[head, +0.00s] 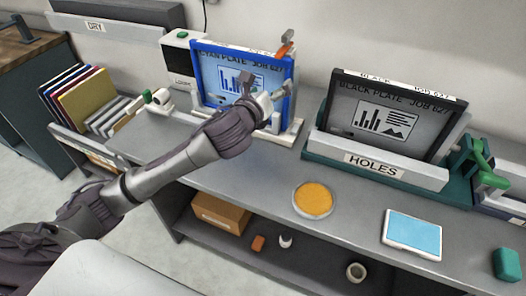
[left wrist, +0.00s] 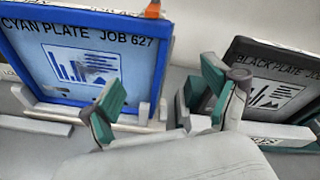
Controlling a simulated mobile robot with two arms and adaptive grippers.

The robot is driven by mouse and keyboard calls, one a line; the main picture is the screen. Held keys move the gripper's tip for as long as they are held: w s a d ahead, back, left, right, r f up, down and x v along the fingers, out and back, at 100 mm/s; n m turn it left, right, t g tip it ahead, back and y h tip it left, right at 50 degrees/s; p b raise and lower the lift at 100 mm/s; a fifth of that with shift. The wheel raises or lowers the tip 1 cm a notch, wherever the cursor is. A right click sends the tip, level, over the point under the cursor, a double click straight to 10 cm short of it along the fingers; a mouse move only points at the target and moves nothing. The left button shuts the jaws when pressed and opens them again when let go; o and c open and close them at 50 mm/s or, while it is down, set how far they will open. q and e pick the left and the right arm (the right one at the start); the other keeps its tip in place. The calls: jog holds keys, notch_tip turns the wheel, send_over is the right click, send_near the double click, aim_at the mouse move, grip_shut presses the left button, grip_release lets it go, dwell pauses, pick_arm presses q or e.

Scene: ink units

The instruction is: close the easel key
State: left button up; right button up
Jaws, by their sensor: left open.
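The easel (head: 297,127) is a pale stand that holds the blue-framed cyan plate (head: 205,75) upright on the grey bench. A small orange piece with a grey top, which looks like the easel key (head: 284,49), sits at the plate's upper right corner. The left wrist view shows its orange part (left wrist: 153,9) at the top edge, partly cut off. My left gripper (head: 266,90) is in front of the plate's lower right part, below the orange piece. Its fingers (left wrist: 163,88) are spread with nothing between them. My right gripper is not in view.
The black plate (head: 390,112) stands right of the easel in a holder labelled HOLES (head: 374,166), with a green lever (head: 480,158) at its right. A yellow disc (head: 313,199) and a blue pad (head: 413,232) lie on the front bench. A white device (head: 160,99) stands left.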

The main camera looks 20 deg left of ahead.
pick_arm(q)
jog(key=s+d+f+n+g, duration=0.1)
jog(key=s+f+n+g, duration=0.3)
jog(key=s+f+n, duration=0.5)
jog(key=shift+s+d+f+n, duration=0.15)
jog(key=shift+d+f+n, duration=0.4)
jog(key=shift+f, duration=1.1)
jog(key=shift+a, duration=0.2)
